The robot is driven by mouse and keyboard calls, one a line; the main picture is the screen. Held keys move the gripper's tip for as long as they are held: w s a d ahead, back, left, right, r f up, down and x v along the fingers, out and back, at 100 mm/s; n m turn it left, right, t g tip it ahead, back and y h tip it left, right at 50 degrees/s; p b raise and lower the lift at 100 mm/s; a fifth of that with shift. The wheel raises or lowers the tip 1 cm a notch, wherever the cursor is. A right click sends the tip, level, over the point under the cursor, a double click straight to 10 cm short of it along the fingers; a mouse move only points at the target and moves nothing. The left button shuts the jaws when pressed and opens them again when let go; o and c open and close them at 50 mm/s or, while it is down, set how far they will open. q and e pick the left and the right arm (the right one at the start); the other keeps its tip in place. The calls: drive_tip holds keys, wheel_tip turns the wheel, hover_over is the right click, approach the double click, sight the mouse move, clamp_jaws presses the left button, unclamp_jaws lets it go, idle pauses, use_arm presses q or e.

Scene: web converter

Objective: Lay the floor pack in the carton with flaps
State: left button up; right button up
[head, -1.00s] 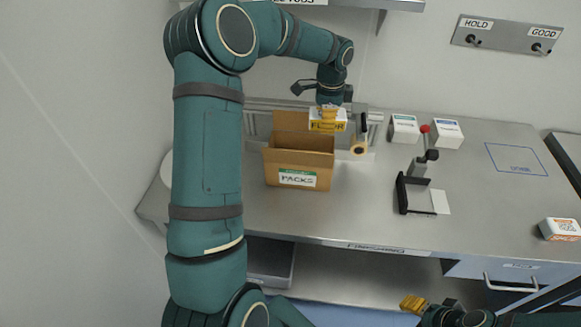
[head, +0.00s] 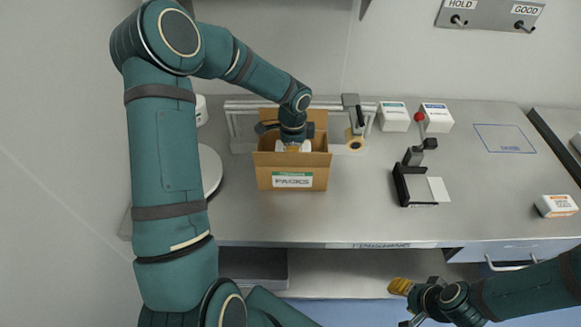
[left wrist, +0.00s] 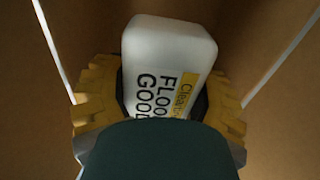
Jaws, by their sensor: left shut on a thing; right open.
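The carton with flaps (head: 292,181) stands on the steel bench with its top open and a green-and-white PACKS label on its front. My left gripper (head: 291,142) reaches down into it from above. It is shut on the floor pack (left wrist: 168,50), a white pack with a yellow label. In the left wrist view the yellow finger pads (left wrist: 165,95) grip the pack on both sides, with brown cardboard walls around. In the head view the carton's front hides most of the pack. My right gripper (head: 404,303) is open and empty, low in front of the bench.
Two white packs (head: 394,117) (head: 437,118) stand at the back of the bench. A black fixture with a red-knobbed lever (head: 415,180) is right of the carton. A white pack with orange print (head: 556,206) lies at the right.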

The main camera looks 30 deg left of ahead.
use_arm(q)
wheel_tip(320, 180, down, 6)
drive_tip(key=shift+r, duration=0.1)
drive_tip(key=shift+f, duration=0.3)
drive_tip(key=shift+f+b, duration=0.1)
drive_tip(key=shift+b, duration=0.2)
drive_tip(key=o, duration=1.1)
